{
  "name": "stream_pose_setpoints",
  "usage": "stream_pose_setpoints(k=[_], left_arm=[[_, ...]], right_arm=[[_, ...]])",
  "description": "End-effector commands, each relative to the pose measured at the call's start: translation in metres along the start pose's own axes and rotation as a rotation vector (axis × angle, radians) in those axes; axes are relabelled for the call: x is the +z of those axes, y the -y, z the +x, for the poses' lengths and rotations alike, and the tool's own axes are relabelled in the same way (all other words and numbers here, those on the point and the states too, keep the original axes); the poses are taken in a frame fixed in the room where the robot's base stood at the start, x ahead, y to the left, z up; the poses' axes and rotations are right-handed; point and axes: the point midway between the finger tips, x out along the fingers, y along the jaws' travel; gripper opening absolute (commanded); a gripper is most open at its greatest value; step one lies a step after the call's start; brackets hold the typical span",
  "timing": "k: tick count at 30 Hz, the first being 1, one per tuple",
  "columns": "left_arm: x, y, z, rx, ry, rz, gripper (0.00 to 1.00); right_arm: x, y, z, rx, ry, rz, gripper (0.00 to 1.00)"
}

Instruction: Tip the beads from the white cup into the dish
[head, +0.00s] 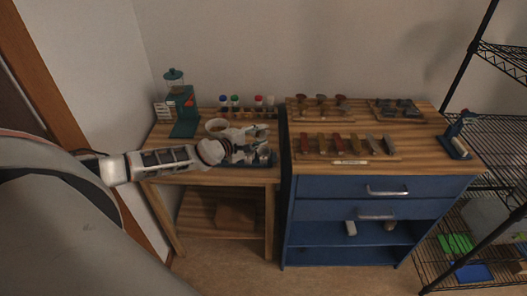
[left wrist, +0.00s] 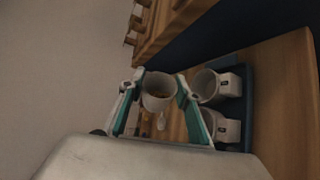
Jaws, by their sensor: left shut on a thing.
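My left gripper (left wrist: 155,95) is shut on the white cup (left wrist: 157,103), with a teal-lined finger on each side of it. In the head view my left gripper (head: 248,142) is over the small wooden table, and the held cup is hard to make out there. A round pale dish (head: 216,124) stands on that table, just behind and left of the gripper. My right gripper is not in view.
Two more white cups (left wrist: 215,85) sit in a blue tray (left wrist: 247,105) beside the gripper. A teal dispenser (head: 180,105) stands at the back left, and bottles with coloured caps (head: 235,102) line the back. Right is a blue cabinet (head: 345,187) with tools on top.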

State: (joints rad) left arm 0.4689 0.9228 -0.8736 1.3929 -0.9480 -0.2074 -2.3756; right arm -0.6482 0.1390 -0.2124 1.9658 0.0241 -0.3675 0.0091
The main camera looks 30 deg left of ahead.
Motion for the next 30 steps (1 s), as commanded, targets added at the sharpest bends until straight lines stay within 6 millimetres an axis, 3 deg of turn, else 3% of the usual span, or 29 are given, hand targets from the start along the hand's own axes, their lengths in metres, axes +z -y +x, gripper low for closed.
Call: stream_pose_setpoints(k=[30], left_arm=[[0.0089,0.0014,-0.0025,0.043,-0.027,0.128,0.14]], right_arm=[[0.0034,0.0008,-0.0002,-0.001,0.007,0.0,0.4]])
